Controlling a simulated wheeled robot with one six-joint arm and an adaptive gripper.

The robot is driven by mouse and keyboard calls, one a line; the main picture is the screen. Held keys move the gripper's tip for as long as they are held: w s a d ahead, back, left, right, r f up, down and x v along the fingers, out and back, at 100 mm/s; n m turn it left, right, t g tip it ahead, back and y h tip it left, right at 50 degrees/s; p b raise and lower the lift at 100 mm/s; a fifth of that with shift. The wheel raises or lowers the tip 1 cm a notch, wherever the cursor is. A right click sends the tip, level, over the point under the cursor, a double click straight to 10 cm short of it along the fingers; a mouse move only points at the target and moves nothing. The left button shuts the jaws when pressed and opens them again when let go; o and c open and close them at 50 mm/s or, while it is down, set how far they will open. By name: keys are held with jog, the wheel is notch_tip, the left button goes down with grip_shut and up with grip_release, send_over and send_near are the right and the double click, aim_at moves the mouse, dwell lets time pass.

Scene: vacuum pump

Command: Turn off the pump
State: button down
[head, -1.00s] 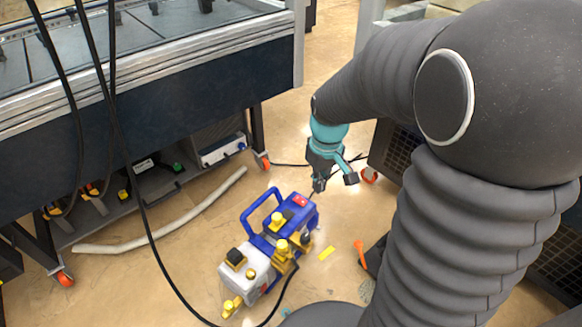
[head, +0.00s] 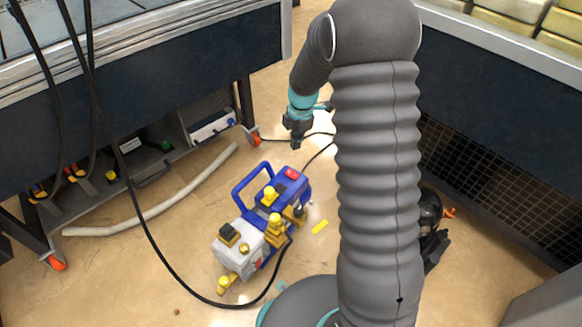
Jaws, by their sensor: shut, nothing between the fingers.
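The vacuum pump (head: 262,225) stands on the floor in the middle of the head view. It has a blue body and handle, a grey-white front part and yellow fittings. A red switch (head: 292,174) sits on top at its far end; its position is too small to tell. My gripper (head: 296,143) points down just beyond the switch end, above and apart from the pump. It is shut and empty. My arm rises to the right of the pump and hides part of the floor there.
A black cable (head: 160,262) loops down to the pump's near side. A pale hose (head: 165,208) lies on the floor at left, beside a wheeled table (head: 180,65). Another bench (head: 500,95) stands at right.

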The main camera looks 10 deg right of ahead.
aim_at(290, 172)
jog(key=n, duration=0.4)
jog(key=shift+w+r+n, duration=0.15)
jog(key=shift+w+n, duration=0.25)
jog(key=f, duration=0.4)
jog(key=f+b, duration=0.1)
jog(key=f, duration=0.4)
jog(key=w+a+f+b, duration=0.1)
jog(key=f, duration=0.4)
jog(key=shift+w+a, duration=0.1)
